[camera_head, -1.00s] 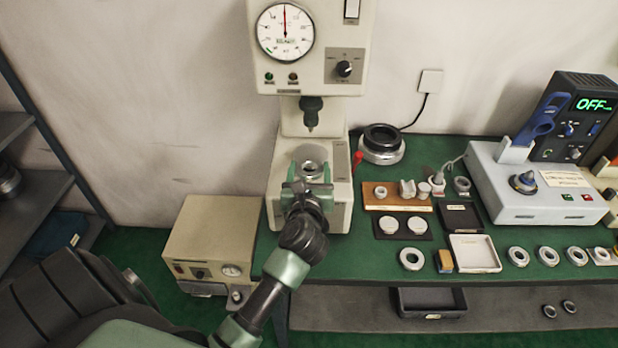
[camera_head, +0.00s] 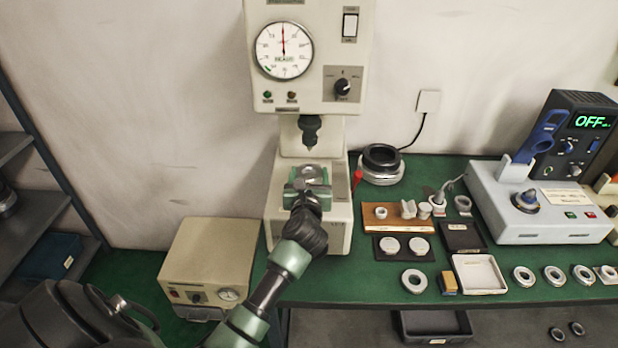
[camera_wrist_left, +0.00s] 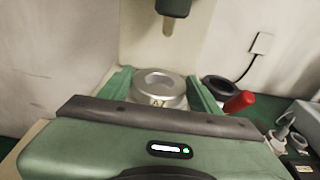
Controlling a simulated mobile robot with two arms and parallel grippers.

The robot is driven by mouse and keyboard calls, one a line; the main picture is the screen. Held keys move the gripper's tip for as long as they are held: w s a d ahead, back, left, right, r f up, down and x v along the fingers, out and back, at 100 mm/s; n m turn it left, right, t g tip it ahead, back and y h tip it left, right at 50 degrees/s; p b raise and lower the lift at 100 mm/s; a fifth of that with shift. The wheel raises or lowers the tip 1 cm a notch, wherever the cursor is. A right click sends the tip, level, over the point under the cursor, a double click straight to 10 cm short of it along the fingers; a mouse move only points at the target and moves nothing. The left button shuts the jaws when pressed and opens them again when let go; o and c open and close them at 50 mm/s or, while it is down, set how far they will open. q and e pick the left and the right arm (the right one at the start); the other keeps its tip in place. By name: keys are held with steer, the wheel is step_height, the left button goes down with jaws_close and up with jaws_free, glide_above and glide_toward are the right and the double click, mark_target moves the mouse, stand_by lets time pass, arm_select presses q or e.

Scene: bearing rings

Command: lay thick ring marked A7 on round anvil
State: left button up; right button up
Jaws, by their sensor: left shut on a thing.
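My left gripper (camera_head: 309,178) reaches over the base of the bench press, with its two green fingers on either side of a silver ring (camera_head: 313,171). The gripper is shut on this ring. My right gripper is out of view.
The press base (camera_head: 338,232) stands at the bench's left end. A red handle (camera_head: 357,178) and a dark-topped round stack (camera_head: 381,165) are to its right. Further right are a wooden holder (camera_head: 378,224), a white tray (camera_head: 479,274), several loose rings and a grey control box (camera_head: 540,216).

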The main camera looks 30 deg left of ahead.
arm_select(q)
steer(key=shift+r, duration=0.1)
stand_by(0.7)
stand_by(0.5)
steer(key=shift+p, duration=0.45)
steer(key=shift+f+b, duration=0.4)
steer(key=shift+f, duration=0.2)
steer(key=o, duration=1.8)
steer(key=shift+r, duration=0.1)
steer(key=shift+o, duration=0.4)
steer(key=shift+s, duration=0.1)
